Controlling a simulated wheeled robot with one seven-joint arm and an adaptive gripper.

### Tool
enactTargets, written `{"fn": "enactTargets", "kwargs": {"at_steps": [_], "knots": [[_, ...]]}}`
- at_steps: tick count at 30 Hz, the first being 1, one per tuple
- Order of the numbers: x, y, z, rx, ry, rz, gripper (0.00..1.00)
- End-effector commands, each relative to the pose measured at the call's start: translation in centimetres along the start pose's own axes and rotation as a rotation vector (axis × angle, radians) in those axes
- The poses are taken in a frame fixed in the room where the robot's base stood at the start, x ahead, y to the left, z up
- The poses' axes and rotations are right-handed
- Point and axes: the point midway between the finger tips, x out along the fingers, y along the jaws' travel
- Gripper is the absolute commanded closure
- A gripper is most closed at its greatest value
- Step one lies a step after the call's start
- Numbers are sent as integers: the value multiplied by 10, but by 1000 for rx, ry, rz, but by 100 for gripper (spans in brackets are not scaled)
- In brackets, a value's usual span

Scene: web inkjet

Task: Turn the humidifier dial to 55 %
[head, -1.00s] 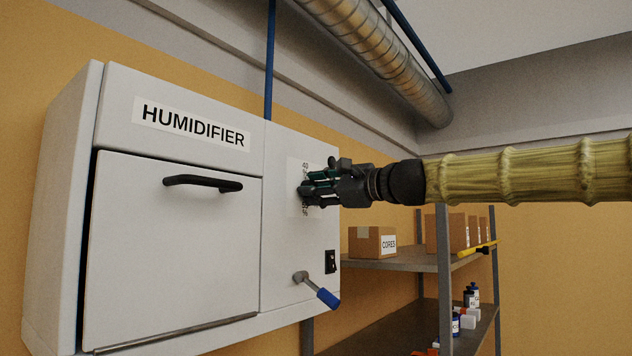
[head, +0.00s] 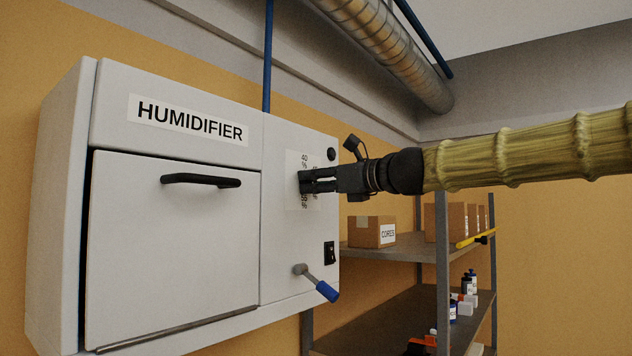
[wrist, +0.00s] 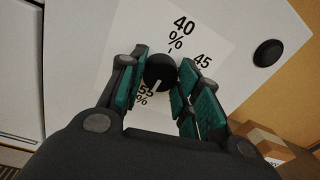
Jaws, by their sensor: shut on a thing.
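The humidifier (head: 180,240) is a white wall cabinet with a labelled front. Its dial (wrist: 159,70) is a small round black knob on a white scale plate (wrist: 215,32) marked 40 %, 45 and 55 %. The knob's white pointer line points down and left in the wrist view, toward the 55 % mark (wrist: 145,94). My gripper (head: 307,182) reaches in from the right and is shut on the dial, with green pads on both sides of it in the wrist view (wrist: 161,78). The right finger hides part of the scale; the head view mostly hides the knob.
A black round button (head: 331,154) sits above the dial. A black switch (head: 330,253) and a blue-handled lever (head: 326,291) are below it. A door with a black handle (head: 202,180) is at left. Shelving with boxes (head: 372,232) stands behind to the right.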

Motion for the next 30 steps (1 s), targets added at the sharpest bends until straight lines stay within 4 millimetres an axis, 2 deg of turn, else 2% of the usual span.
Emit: {"fn": "enactTargets", "kwargs": {"at_steps": [1,14,15,18,30], "knots": [[0,0,-4,8,5,1,91],[0,0,-4,17,5,2,91],[0,0,-4,17,5,2,63],[0,0,-4,17,5,1,45],[-4,0,0,15,1,0,44]]}}
